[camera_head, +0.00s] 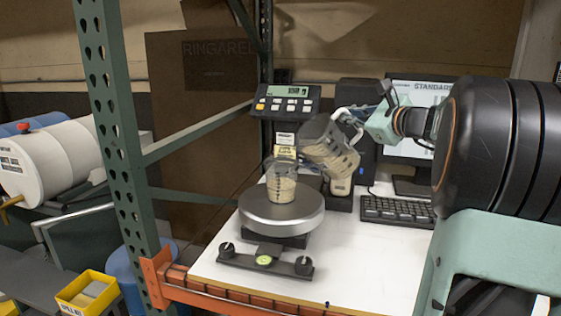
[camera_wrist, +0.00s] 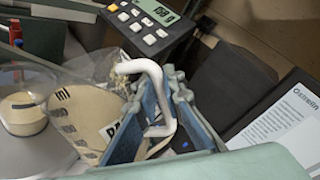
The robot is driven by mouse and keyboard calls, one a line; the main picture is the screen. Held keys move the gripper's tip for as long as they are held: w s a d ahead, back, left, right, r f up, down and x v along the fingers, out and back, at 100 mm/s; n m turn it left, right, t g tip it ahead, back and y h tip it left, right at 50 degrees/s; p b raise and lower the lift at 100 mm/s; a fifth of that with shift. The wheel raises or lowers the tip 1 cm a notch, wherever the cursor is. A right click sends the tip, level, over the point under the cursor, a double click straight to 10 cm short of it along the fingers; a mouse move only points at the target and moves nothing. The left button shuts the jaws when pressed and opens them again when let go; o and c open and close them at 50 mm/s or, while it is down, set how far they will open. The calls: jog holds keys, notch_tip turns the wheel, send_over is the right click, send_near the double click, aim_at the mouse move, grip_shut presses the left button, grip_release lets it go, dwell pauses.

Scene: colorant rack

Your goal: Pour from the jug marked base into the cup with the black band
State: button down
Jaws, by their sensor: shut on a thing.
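The clear jug (camera_head: 328,145) is tilted with its mouth toward the left, above and right of the cup. It holds pale contents. My gripper (camera_head: 352,117) is shut on its white handle (camera_wrist: 155,85), which shows between the blue fingers (camera_wrist: 160,110) in the wrist view. Part of a dark-lettered label shows on the jug, mostly hidden. A clear cup (camera_head: 281,184) stands upright on the round scale plate (camera_head: 258,213), with pale contents inside; it also shows in the wrist view (camera_wrist: 22,112).
The scale's display box (camera_head: 286,101) stands behind the plate. A small container (camera_head: 341,187) stands below the jug. A keyboard (camera_head: 397,210) and monitor (camera_head: 418,95) are to the right. A green rack post (camera_head: 112,110) stands at left.

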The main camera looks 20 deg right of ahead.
jog(key=shift+a+r+n+h+p, duration=0.2)
jog(key=shift+a+r+n, duration=0.3)
jog(key=shift+r, duration=0.3)
jog(key=shift+a+r+n+h+p, duration=0.2)
jog(key=shift+a+r+n, duration=0.3)
jog(key=shift+r, duration=0.25)
dwell(3.1)
